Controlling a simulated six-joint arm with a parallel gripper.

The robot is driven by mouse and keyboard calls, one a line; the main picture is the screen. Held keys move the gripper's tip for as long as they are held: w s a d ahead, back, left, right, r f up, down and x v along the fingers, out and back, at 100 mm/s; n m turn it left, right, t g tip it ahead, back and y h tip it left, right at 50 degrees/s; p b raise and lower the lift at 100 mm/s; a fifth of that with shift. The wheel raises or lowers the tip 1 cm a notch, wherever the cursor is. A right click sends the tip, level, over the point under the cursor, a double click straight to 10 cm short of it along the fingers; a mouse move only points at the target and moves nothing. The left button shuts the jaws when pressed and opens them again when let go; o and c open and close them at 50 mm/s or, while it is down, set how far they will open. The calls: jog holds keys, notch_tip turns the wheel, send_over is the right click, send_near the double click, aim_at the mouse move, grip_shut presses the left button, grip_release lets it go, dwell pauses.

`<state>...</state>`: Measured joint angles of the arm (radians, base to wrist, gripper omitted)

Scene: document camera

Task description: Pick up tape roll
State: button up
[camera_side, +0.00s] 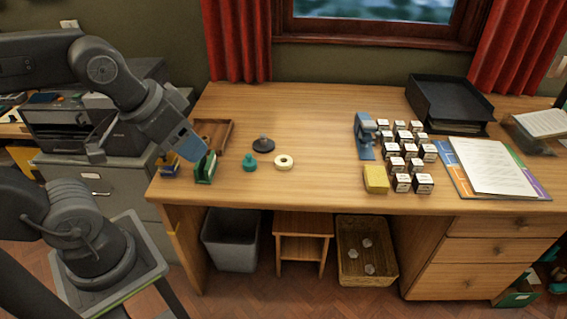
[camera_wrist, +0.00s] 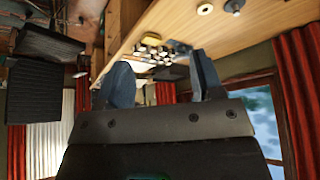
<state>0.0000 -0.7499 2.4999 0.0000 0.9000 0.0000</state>
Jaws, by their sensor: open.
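The tape roll (camera_side: 284,161) is a small cream ring lying flat on the desk, left of the desk's middle. In the wrist view a small pale round thing (camera_wrist: 205,9) at the top edge looks like the same roll. My gripper (camera_side: 187,143) is over the desk's left end, to the left of the roll and clear of it. In the wrist view its two blue-grey fingers (camera_wrist: 160,80) stand apart with nothing held between them.
A teal knob-shaped item (camera_side: 250,162) and a dark stamp-like item (camera_side: 263,143) stand just left of the roll. A green item (camera_side: 205,168) and a wooden tray (camera_side: 220,133) are near my gripper. Several small boxes (camera_side: 396,149) stand farther right, beyond bare desk.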

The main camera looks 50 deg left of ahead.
jog(key=o, duration=0.5)
jog(key=m+g, duration=0.6)
jog(key=m, duration=0.8)
send_over(285, 159)
jog(key=s+d, duration=0.1)
jog(key=d, duration=0.1)
notch_tip(285, 159, down, 20)
jog(key=shift+m, duration=0.3)
jog(key=f, duration=0.7)
jog(key=shift+a+f, duration=0.25)
jog(key=shift+f, duration=0.1)
jog(key=shift+a+f, duration=0.2)
jog(key=shift+f, duration=2.75)
